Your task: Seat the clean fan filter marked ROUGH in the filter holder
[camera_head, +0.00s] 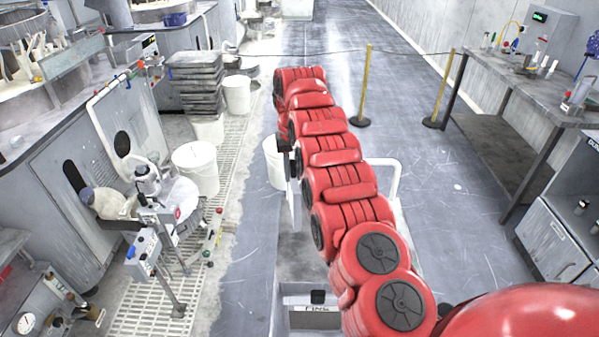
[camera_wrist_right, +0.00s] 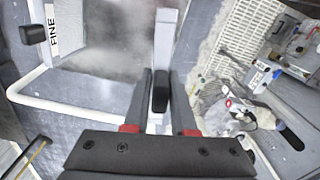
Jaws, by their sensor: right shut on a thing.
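My right gripper (camera_wrist_right: 161,80) has its two dark fingers closed on the black knob (camera_wrist_right: 160,92) of a narrow light grey panel, likely a filter (camera_wrist_right: 165,40), seen nearly edge-on. In the head view its pale face (camera_head: 293,204) shows just left of my red arm, upright, and the arm hides most of the gripper. No marking on it is readable. A panel labelled FINE (camera_head: 318,308) with a black knob sits low at the front of a grey unit; it also shows in the wrist view (camera_wrist_right: 66,25). I cannot make out the ROUGH mark or an empty holder. My left gripper is out of view.
White buckets (camera_head: 196,168) and stacked dark trays (camera_head: 197,85) stand left, near polishing machines. A stand with a small control box (camera_head: 143,250) is at lower left. A workbench (camera_head: 540,88) is at right. A white pipe (camera_wrist_right: 40,85) borders the unit.

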